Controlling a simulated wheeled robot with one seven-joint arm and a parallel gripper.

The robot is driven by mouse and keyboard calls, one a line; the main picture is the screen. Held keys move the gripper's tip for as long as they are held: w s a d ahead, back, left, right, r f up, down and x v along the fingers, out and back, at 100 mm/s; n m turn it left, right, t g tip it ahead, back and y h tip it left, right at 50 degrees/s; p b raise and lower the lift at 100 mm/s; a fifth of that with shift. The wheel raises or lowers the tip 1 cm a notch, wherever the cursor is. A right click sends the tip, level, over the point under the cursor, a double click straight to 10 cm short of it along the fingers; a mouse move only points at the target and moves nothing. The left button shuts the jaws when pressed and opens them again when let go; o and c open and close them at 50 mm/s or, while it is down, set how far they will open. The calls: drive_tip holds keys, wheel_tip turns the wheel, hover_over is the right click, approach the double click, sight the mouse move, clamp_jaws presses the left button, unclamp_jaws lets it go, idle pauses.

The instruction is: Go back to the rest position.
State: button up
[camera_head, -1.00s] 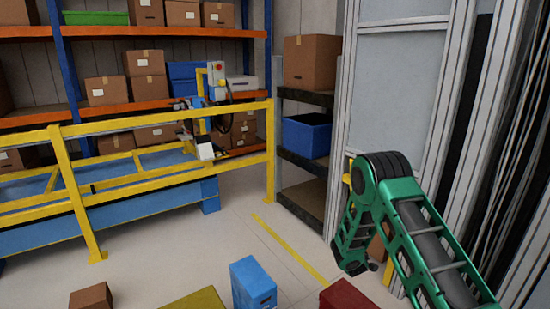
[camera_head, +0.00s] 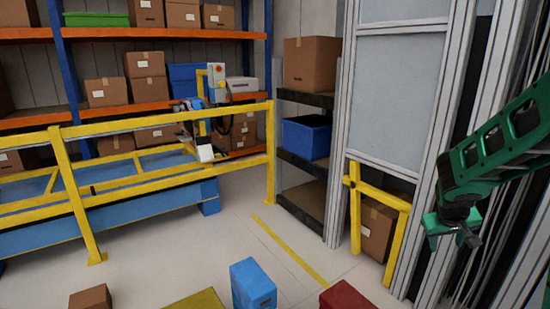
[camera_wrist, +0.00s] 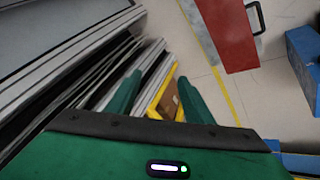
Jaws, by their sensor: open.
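My green arm with my gripper (camera_head: 455,232) is at the right side of the head view, in front of the grey framed panels. The gripper hangs low at the end of the arm. In the wrist view two green fingers (camera_wrist: 160,82) stand apart with nothing held between them. Past them show a yellow frame and a brown box on the floor. The fingertips are too small to tell apart in the head view.
A yellow rail (camera_head: 375,205) with a brown box (camera_head: 378,238) stands left of my arm. A blue box (camera_head: 253,284) and a red box (camera_head: 348,296) are at the bottom. Grey panels (camera_head: 402,90) are close behind the arm. The floor (camera_head: 235,240) in the middle is clear.

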drive_tip(key=s+a+r+m+g+y, duration=0.1)
drive_tip(key=s+a+r, duration=0.1)
drive_tip(key=s, duration=0.9)
drive_tip(key=s+a+r+m+g+y, duration=0.1)
drive_tip(key=s+a+m+y, duration=0.1)
drive_tip(key=s, duration=0.8)
drive_tip(key=s+a+r+m+g+y, duration=0.2)
drive_tip(key=s+a, duration=0.2)
drive_tip(key=s, duration=0.7)
drive_tip(key=shift+s+r, duration=0.3)
drive_tip(key=shift+r, duration=0.05)
drive_tip(key=shift+w+f, duration=0.25)
drive_tip(key=shift+w, duration=0.4)
